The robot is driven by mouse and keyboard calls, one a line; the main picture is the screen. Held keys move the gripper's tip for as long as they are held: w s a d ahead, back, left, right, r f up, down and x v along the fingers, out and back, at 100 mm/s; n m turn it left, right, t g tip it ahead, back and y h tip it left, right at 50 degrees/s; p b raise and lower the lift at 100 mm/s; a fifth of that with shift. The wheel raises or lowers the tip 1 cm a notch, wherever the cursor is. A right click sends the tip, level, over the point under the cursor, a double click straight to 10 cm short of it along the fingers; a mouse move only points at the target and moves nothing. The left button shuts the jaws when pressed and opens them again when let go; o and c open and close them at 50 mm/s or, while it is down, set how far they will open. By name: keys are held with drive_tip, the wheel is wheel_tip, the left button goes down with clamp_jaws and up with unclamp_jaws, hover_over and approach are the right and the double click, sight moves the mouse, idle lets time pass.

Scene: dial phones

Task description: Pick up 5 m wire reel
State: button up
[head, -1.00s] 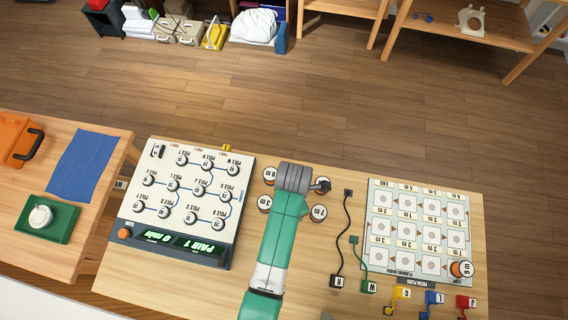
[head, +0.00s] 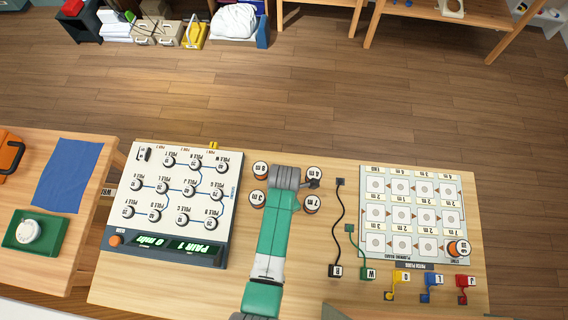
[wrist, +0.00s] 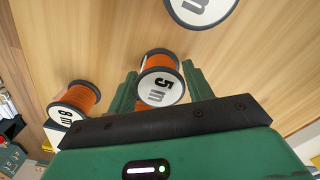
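The 5 m wire reel (wrist: 161,88) has orange wire, dark rims and a white label face. In the wrist view it sits between the two green fingers of my gripper (wrist: 160,76). The fingers are apart, one on each side of it, with slight gaps appearing beside the rim; firm contact is not visible. In the head view my gripper (head: 290,178) is over the bench among the reels, and the 5 m reel is hidden beneath my arm.
Close by stand the 8 m reel (wrist: 75,100), the 3 m reel (head: 259,199), the 7 m reel (head: 311,205) and another reel (head: 314,173). A dial panel (head: 175,205) is left; a planning board (head: 418,170) and cables (head: 340,225) are right.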

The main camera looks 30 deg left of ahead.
drive_tip(key=c, duration=0.5)
drive_tip(key=shift+c, duration=0.3)
drive_tip(key=shift+r, duration=0.1)
drive_tip(key=shift+r, duration=0.3)
drive_tip(key=r, duration=0.1)
drive_tip(key=r+p, duration=0.1)
drive_tip(key=r, duration=0.1)
drive_tip(key=shift+s+d, duration=0.1)
drive_tip(key=shift+s, duration=0.2)
drive_tip(key=s+d, duration=0.1)
drive_tip(key=s, duration=0.4)
drive_tip(key=s+d+p, duration=0.1)
drive_tip(key=s+d, duration=0.1)
drive_tip(key=s, duration=0.2)
drive_tip(key=s+d+r, duration=0.1)
drive_tip(key=s, duration=0.4)
drive_tip(key=shift+s+d+r, duration=0.1)
drive_tip(key=shift+s+d, duration=0.25)
